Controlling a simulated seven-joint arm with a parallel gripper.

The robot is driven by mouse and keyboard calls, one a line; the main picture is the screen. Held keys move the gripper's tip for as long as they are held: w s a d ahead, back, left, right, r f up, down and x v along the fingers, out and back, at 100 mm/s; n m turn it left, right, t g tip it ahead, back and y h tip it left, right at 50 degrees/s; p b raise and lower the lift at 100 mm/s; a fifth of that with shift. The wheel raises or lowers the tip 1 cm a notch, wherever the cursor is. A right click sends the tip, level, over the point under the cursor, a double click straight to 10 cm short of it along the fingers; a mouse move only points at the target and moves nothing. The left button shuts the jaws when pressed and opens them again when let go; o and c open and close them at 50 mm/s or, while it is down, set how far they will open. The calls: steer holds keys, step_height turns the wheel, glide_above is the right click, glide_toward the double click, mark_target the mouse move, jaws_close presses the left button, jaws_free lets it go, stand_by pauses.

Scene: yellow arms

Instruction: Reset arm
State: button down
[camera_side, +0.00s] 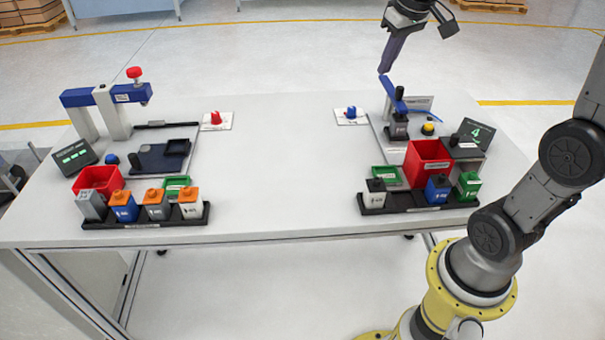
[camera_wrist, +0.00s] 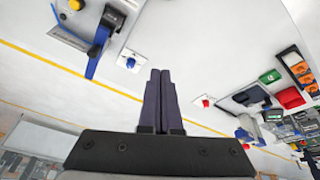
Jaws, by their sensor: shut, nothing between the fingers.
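My gripper (camera_side: 384,70) is high at the back right of the table in the side view, above and behind the right-hand station. Its two dark fingers (camera_wrist: 160,75) are closed together and empty in the wrist view. The fingertips appear just above the upper end of a blue lever (camera_side: 387,88) in the side view; I cannot tell whether they touch it. In the wrist view the blue lever (camera_wrist: 97,48) is at the upper left, apart from the fingers.
The right station has a red bin (camera_side: 428,163), a rack (camera_side: 420,200) with several small containers and a display (camera_side: 476,134). The left station has a blue-topped press (camera_side: 105,97) and a red bin (camera_side: 97,181). The middle tabletop (camera_side: 275,150) is clear.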

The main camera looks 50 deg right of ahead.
steer(key=s+a+r+n+t, duration=0.1)
steer(key=s+a+n+t, duration=0.15)
steer(key=s+a, duration=0.7)
steer(key=s+a+f+y, duration=0.1)
steer(key=s+a+f, duration=0.4)
steer(key=s+f, duration=0.1)
steer(key=shift+s+f+n+y, duration=0.3)
steer(key=shift+f+n, duration=0.05)
steer(key=shift+f, duration=0.05)
steer(key=c, duration=1.5)
jaws_free()
steer(key=shift+c, duration=0.2)
